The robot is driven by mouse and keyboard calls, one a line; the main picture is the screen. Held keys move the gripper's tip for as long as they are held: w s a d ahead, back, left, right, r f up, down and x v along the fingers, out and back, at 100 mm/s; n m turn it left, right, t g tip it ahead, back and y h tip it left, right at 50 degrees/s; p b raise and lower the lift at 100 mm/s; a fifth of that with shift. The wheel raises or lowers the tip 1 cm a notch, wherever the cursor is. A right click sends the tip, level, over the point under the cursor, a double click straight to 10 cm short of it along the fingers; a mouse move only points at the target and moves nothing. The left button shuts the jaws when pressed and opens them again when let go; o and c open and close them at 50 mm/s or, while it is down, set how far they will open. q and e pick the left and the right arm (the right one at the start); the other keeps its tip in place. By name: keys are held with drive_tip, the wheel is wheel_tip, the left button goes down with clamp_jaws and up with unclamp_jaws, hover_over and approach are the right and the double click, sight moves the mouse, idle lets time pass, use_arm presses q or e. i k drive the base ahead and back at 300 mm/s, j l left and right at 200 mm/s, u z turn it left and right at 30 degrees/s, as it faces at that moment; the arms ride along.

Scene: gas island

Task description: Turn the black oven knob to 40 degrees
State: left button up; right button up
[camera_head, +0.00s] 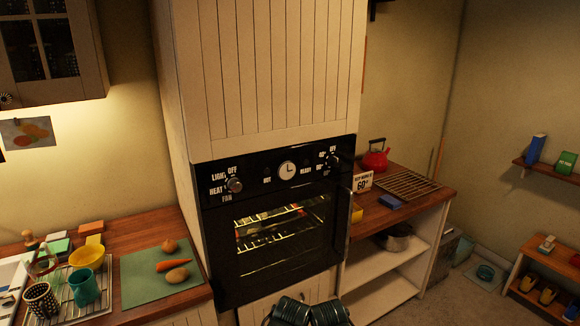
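The black oven (270,285) is built into a tall cream cabinet at the centre. Its control panel has a knob at each end and a white clock between them. The right knob (332,161) looks dark with a light rim; its pointer angle is too small to read. The left knob (234,185) looks silvery, beside the words light, off, heat and fan. The oven door is shut, and lit racks show behind its glass. Dark ribbed parts of mine show at the bottom centre, below the oven. No fingertips of either gripper show, and nothing touches the knobs.
A red kettle (375,156), a wire rack (408,184) and a sign reading 60° (362,182) stand on the right counter. The left counter holds a green board (150,290) with vegetables, and cups. The space before the control panel is clear.

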sight(332, 161)
drive_tip(key=j, duration=0.5)
drive_tip(key=k+j+z, duration=0.15)
drive_tip(key=j, duration=0.8)
drive_tip(key=k+j+z, duration=0.15)
drive_tip(key=j, duration=0.3)
drive_tip(key=k+j, duration=0.1)
drive_tip(key=j, duration=0.4)
drive_tip(key=i+l, duration=0.2)
drive_tip(key=l, duration=0.2)
drive_tip(key=i+l+z, duration=0.1)
drive_tip(key=l, duration=0.35)
drive_tip(key=i+l, duration=0.3)
drive_tip(key=i+l+z, duration=0.1)
drive_tip(key=l, duration=0.4)
drive_tip(key=i+l, duration=0.35)
